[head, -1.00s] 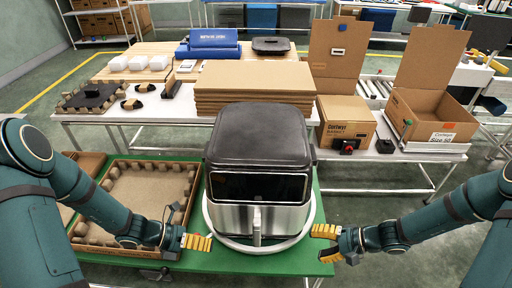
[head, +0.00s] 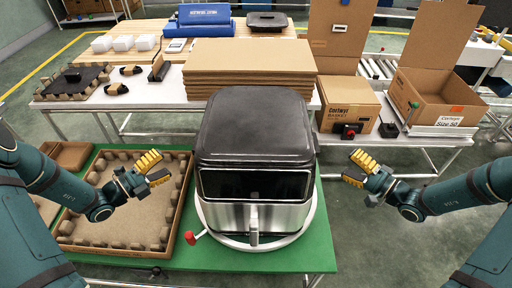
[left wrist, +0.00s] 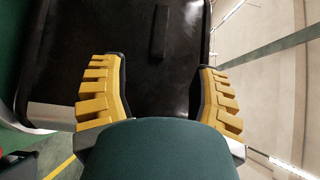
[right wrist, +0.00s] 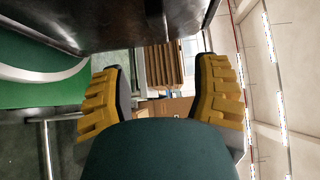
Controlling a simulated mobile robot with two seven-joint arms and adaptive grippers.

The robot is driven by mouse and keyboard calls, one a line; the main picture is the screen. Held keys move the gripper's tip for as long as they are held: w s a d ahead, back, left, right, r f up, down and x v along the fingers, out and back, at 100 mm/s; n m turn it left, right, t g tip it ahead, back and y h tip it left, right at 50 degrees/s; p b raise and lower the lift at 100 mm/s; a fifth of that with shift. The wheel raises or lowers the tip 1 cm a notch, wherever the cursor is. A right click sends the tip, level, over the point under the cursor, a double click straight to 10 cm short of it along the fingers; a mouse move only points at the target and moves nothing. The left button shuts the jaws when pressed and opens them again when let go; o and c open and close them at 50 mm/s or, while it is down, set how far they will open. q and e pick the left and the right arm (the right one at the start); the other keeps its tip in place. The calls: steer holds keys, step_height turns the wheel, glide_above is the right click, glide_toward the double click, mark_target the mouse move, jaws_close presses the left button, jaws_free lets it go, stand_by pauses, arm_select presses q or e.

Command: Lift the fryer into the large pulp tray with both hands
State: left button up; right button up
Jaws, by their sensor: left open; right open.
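The fryer (head: 256,125), black on top with a silver front and a handle, stands upright on a white round turntable (head: 210,228) on the green table. The large pulp tray (head: 180,212), brown with a bumpy rim, lies to its left and looks empty. My left gripper (head: 158,167) is open and empty above the tray, left of the fryer. In the left wrist view its fingers (left wrist: 158,95) face the fryer's dark side (left wrist: 160,75). My right gripper (head: 354,168) is open and empty, right of the fryer and apart from it. The right wrist view shows the fryer's edge (right wrist: 100,22) above.
A red knob (head: 190,237) sticks out at the turntable's front left. Stacked cardboard sheets (head: 250,68) lie on the table behind the fryer. A closed box (head: 346,104) and an open box (head: 436,96) stand at the back right. Floor space is free at right.

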arm_select(q)
steer(key=x, duration=1.2)
steer(key=shift+w+d, duration=0.1)
steer(key=shift+w, duration=0.1)
arm_select(e)
steer(key=x, duration=1.2)
steer(key=shift+w+a+f, duration=0.1)
steer(key=shift+w+a, duration=0.05)
arm_select(q)
jaws_close()
arm_select(e)
jaws_close()
arm_select(q)
steer(key=shift+d+r, duration=0.1)
steer(key=shift+r, duration=0.1)
arm_select(e)
steer(key=shift+a+r, duration=0.1)
steer(key=shift+r, duration=0.15)
